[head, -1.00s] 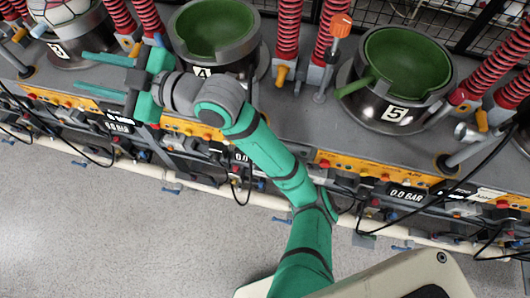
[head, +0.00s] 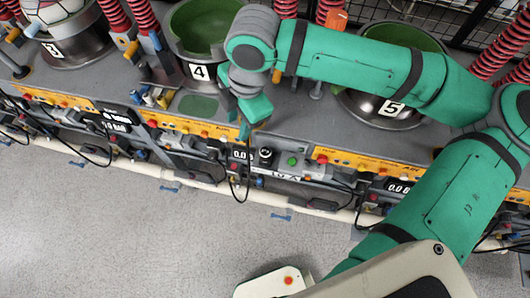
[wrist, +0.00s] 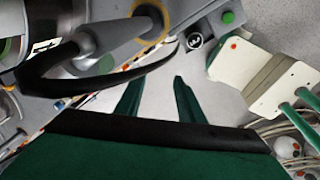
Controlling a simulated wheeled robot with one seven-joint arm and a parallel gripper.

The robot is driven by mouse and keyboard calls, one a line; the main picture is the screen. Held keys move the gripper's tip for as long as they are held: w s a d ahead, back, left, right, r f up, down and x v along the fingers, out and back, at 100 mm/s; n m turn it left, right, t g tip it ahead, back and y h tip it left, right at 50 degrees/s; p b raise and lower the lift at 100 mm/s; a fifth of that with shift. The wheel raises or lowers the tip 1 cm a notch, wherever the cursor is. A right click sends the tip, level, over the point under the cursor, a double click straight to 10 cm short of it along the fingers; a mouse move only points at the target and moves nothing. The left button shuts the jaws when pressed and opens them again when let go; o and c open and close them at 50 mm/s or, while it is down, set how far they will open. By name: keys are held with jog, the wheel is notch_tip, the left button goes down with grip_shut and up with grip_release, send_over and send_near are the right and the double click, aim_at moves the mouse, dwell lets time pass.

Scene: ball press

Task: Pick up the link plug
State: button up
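I cannot pick out the link plug for certain in either view. My gripper (head: 249,125) hangs over the front edge of the bench, just right of press 4, in the head view. Its two green fingers stand apart in the wrist view (wrist: 157,82), with only pale floor showing between them. A grey tapered rod (wrist: 95,38) with a black cable (wrist: 85,83) lies to the upper left of the fingers in the wrist view; I cannot tell whether it is the plug.
Press 4 (head: 199,73) and press 3 (head: 70,52) stand on the grey bench; my arm partly covers press 5 (head: 385,107). Small coloured items (head: 152,97) lie in front of press 4. Black cables (head: 236,185) hang along the front panel. The floor (head: 130,235) is clear.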

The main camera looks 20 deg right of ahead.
jog(key=g+h, duration=0.1)
jog(key=h, duration=0.1)
send_over(266, 151)
jog(key=shift+f, duration=5.45)
jog(key=c, duration=0.8)
